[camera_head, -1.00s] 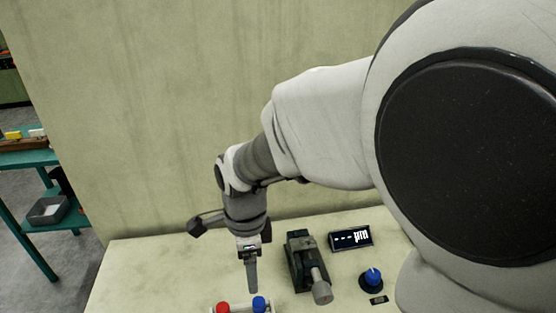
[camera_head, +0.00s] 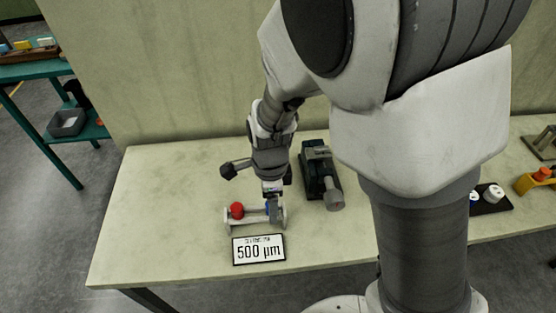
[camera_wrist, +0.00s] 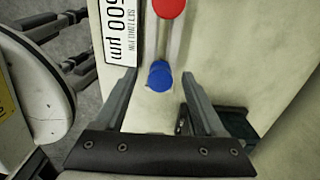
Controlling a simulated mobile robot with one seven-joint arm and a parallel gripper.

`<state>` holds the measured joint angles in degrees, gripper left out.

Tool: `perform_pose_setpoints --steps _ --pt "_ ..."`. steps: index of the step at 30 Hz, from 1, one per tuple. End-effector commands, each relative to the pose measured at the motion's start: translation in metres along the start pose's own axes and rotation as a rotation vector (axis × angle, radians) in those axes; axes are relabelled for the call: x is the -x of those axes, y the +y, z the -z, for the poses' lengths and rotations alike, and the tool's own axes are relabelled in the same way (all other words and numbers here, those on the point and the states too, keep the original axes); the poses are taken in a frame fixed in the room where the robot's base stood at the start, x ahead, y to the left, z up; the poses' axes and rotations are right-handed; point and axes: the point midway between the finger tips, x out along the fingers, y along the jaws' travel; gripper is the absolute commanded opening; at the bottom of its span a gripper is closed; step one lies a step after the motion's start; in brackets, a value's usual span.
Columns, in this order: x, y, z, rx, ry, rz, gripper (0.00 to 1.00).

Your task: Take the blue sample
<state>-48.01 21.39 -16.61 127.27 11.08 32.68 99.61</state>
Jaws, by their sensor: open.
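The blue sample (camera_wrist: 159,76) shows in the wrist view as a round blue top at the end of a pale rack (camera_wrist: 171,40). In the head view only a sliver of blue shows, mostly hidden by my gripper (camera_head: 273,214). The red sample (camera_head: 237,210) stands at the rack's left; it also shows in the wrist view (camera_wrist: 170,7). My gripper (camera_wrist: 160,78) is open, its fingers on either side of the blue sample in the wrist view. I cannot tell whether they touch it.
A white card reading 500 µm (camera_head: 258,250) lies in front of the rack. A dark clamp-like device (camera_head: 320,175) stands to the right of my gripper. My arm hides the table's middle. The table's left part (camera_head: 150,215) is clear.

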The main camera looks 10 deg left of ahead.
Motion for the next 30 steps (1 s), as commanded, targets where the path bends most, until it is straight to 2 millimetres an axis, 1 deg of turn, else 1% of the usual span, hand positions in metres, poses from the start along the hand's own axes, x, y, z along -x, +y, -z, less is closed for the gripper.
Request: perform_pose_setpoints --steps 4,5,6,8,9,11,12,16,17,26,30 --pt "0.0006 -0.0001 0.0000 0.000 0.000 0.000 0.71" --pt "0.0006 -0.0001 -0.0001 0.000 0.000 0.000 0.68" --pt "0.0007 -0.0001 0.0000 0.000 0.000 0.000 0.61" --pt "0.0008 -0.0002 -0.0001 0.000 0.000 0.001 0.50" --pt "0.0008 -0.0002 -0.0001 0.000 0.000 0.001 0.43" --pt "0.0008 -0.0002 -0.0001 0.000 0.000 0.001 0.32" --pt "0.0008 -0.0002 0.0000 0.000 0.000 0.001 0.25" --pt "0.0009 -0.0002 -0.0001 0.000 0.000 0.001 0.01" --pt "0.0009 -0.0002 -0.0001 0.000 0.000 0.001 0.00" --pt "0.0014 -0.0003 -0.0001 0.000 -0.001 0.001 0.00" --pt "0.0075 -0.0007 -0.0003 0.000 -0.001 0.002 0.00"
